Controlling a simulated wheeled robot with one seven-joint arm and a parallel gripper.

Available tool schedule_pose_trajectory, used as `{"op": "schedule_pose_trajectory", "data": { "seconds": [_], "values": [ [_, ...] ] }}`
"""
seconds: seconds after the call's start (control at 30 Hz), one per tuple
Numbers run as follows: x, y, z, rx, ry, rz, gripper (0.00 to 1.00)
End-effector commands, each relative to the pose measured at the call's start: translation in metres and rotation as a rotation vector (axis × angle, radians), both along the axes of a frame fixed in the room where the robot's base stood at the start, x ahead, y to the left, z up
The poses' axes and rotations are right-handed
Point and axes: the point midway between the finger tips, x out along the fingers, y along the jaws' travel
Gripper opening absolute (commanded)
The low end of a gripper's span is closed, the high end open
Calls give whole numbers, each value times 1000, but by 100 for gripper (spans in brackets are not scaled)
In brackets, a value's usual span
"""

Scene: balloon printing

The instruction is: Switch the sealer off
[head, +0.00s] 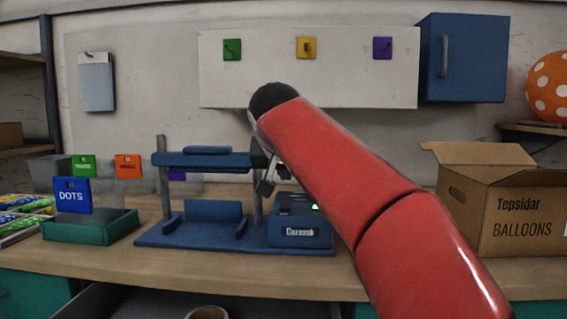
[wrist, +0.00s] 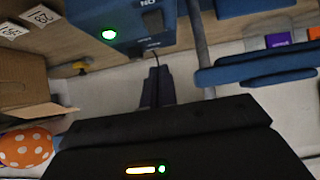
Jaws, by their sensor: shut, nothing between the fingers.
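The sealer (head: 200,238) is a blue machine on the workbench, with a raised blue bar on two posts and a control box (head: 300,233) at its right end. A green light shines on the control box's top. In the wrist view, the control box (wrist: 140,38) appears upside down, with the green light and the word ON. A dark switch part shows beside the word, but its position is unclear. My gripper (head: 265,189) is shut and empty, just above the control box's left side. Its dark fingers also show in the wrist view (wrist: 157,84), pointing toward the box, apparently apart from it.
The sealer's raised bar (head: 203,160) and right post stand close to my gripper's left. A cardboard box (head: 510,210) stands at the right. A green tray (head: 90,229) and DOTS card (head: 71,196) are at the left. Bench space right of the sealer is partly hidden by my arm.

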Motion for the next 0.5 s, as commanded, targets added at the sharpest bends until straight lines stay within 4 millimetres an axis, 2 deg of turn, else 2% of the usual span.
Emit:
{"op": "schedule_pose_trajectory", "data": {
  "seconds": [0.1, 0.3, 0.5],
  "values": [
    [21, -1, -17, -1, 3, -2, 0],
    [24, -1, -42, -2, 1, 0, 0],
    [25, -1, -53, 0, 0, 0, 0]
  ]
}}
